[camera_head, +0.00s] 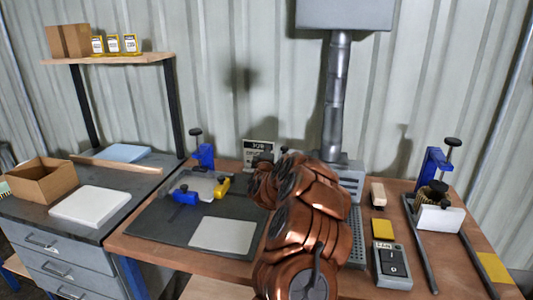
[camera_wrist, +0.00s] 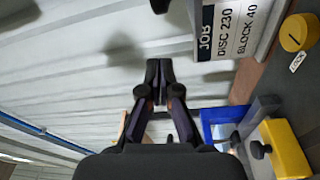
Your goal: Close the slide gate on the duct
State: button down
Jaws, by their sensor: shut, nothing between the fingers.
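The duct (camera_head: 335,95) is a grey vertical pipe at the back of the bench in the head view. It runs from a grey box (camera_head: 345,14) at the top down to a grey unit behind my arm. I cannot make out the slide gate or its position; my copper arm hides the duct's foot. My gripper (camera_wrist: 156,70) is shut and empty in the wrist view, its fingertips together in front of the pale corrugated wall. It touches nothing I can see. In the head view it is mostly hidden by my arm, near the job sign (camera_head: 258,152).
The job sign (camera_wrist: 232,30) is right of my fingers in the wrist view, with a tagged yellow knob (camera_wrist: 294,33) and a yellow clamp part (camera_wrist: 287,150) beyond. A blue clamp (camera_head: 206,155) stands left of my arm. A grey plate (camera_head: 224,236) lies on the dark mat.

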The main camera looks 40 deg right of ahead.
jog(key=shift+s+d+f+p, duration=0.15)
jog(key=shift+d+p, duration=0.25)
jog(key=shift+d, duration=0.35)
jog(key=shift+s+d+f+p, duration=0.1)
jog(key=shift+d+p, duration=0.25)
jog(key=shift+d, duration=0.4)
jog(key=shift+s+d+f+p, duration=0.15)
jog(key=shift+d+p, duration=0.25)
jog(key=shift+d, duration=0.35)
jog(key=shift+r, duration=0.1)
